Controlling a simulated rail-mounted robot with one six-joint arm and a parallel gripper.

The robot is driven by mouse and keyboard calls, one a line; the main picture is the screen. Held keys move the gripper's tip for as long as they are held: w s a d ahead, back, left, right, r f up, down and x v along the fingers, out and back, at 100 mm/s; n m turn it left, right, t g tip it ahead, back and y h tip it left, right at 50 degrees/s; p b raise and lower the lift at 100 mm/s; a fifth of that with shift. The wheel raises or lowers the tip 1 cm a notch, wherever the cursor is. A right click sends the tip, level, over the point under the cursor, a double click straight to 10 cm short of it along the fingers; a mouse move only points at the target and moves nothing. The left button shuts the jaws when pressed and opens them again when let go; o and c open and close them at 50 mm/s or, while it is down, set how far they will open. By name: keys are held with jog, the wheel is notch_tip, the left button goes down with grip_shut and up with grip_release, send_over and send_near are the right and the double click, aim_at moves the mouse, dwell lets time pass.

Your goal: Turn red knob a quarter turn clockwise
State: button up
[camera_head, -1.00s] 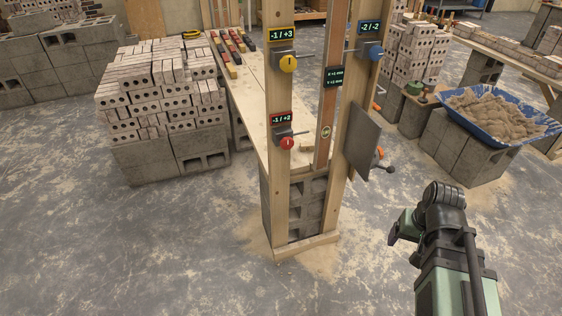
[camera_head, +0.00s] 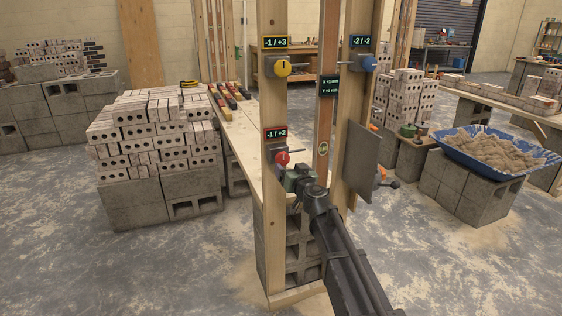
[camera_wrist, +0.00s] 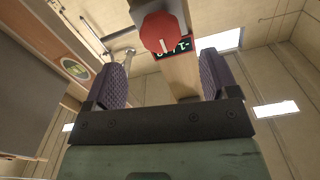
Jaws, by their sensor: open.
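The red knob (camera_head: 282,158) is on the left wooden post, below a red-framed display reading -1 / +2 (camera_head: 275,133). A white line on its face looks near vertical. In the wrist view the red knob (camera_wrist: 160,32) shows at the top, beyond and between the fingertips. My gripper (camera_wrist: 164,82) is open, with a purple padded finger on each side and nothing between them. In the head view my gripper (camera_head: 295,178) is just right of and below the knob. The wrist view shows the fingers apart from the knob.
A yellow knob (camera_head: 282,68) is higher on the same post and a blue knob (camera_head: 370,64) is on the right post. A grey panel (camera_head: 364,160) hangs at the right post. Stacked bricks (camera_head: 150,130) stand left. A blue tub of mortar (camera_head: 488,150) stands right.

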aim_at(283, 160)
jog(key=x, duration=0.7)
jog(key=shift+w+a, duration=0.2)
jog(key=shift+w, duration=0.05)
jog(key=c, duration=0.9)
